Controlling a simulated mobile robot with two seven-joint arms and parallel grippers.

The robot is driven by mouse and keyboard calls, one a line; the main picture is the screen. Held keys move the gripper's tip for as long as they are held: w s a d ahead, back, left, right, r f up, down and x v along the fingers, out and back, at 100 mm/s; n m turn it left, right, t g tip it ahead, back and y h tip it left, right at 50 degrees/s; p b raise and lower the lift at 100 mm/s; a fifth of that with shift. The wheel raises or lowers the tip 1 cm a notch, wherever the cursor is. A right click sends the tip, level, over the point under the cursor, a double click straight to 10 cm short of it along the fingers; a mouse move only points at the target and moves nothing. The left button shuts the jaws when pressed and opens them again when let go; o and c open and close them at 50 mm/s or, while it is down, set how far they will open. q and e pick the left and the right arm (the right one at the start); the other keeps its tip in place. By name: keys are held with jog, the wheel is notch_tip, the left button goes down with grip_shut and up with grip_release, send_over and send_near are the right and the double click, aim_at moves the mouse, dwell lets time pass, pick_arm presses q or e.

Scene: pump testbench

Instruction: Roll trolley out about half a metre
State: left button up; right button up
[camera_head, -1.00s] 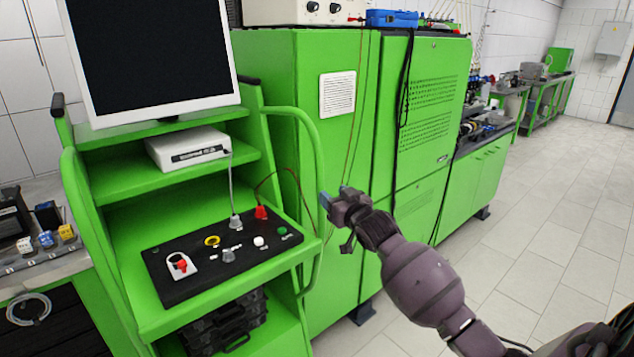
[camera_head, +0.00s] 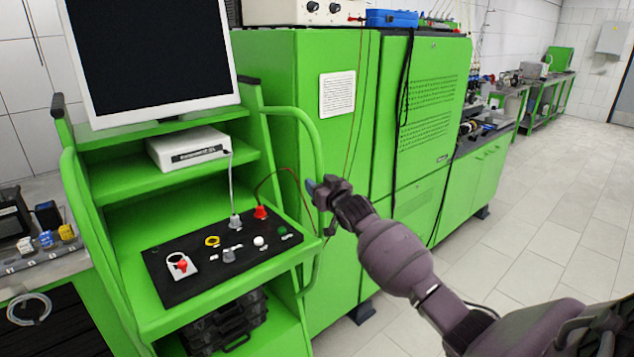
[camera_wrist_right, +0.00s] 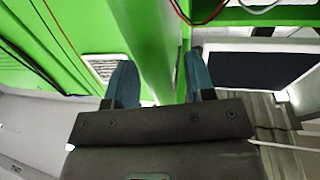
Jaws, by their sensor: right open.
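The green trolley (camera_head: 200,300) stands at the left in the head view. It carries a monitor (camera_head: 150,55), a white box (camera_head: 188,148) on a shelf and a black control panel (camera_head: 222,248). Its curved green side handle (camera_head: 316,150) faces my right arm. My right gripper (camera_head: 318,188) is at this handle, its fingertips partly in front of it. In the right wrist view the two blue-grey fingers (camera_wrist_right: 158,85) are apart, with the green handle bar (camera_wrist_right: 150,50) running down between them. Contact cannot be told. My left gripper is not in view.
A tall green cabinet (camera_head: 345,230) stands right behind the trolley. Green benches (camera_head: 475,175) continue along the wall to the right. A workbench with small parts (camera_head: 40,255) is close on the trolley's left. The tiled floor (camera_head: 540,240) at the right is clear.

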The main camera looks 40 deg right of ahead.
jog(key=shift+w+d, duration=0.1)
jog(key=shift+w, duration=0.65)
grip_shut()
